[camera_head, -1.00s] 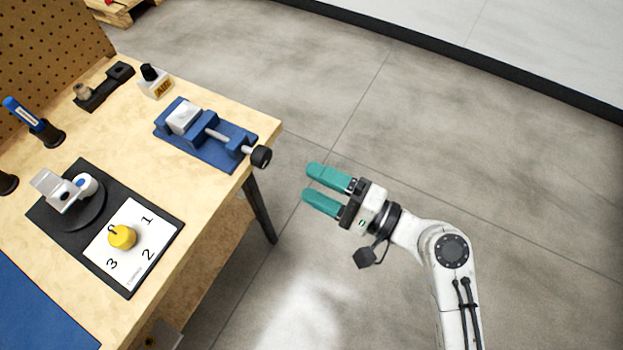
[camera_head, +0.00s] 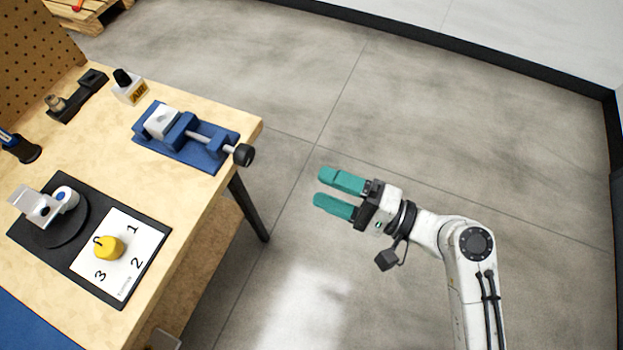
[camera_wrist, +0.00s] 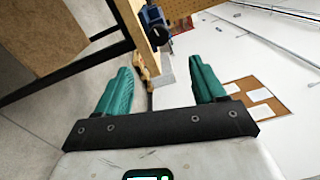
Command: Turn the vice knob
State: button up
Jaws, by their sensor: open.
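The blue vice (camera_head: 185,138) lies on the wooden table near its right edge. Its black round knob (camera_head: 243,155) sits on the end of a metal screw and sticks out past the table edge. In the wrist view the knob (camera_wrist: 159,36) shows at the top, beyond and between my fingertips. My gripper (camera_head: 330,190) has teal fingers, is open and empty, and hangs over the floor to the right of the knob, apart from it. The gap between the fingers faces left in the head view.
The table (camera_head: 215,190) also bears a black plate with a yellow dial (camera_head: 108,247) and a microscope-like part (camera_head: 45,205). A white AIR block (camera_head: 130,88) stands behind the vice. The floor (camera_head: 420,130) around my arm is clear.

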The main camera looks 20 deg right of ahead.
jog(key=v, duration=0.6)
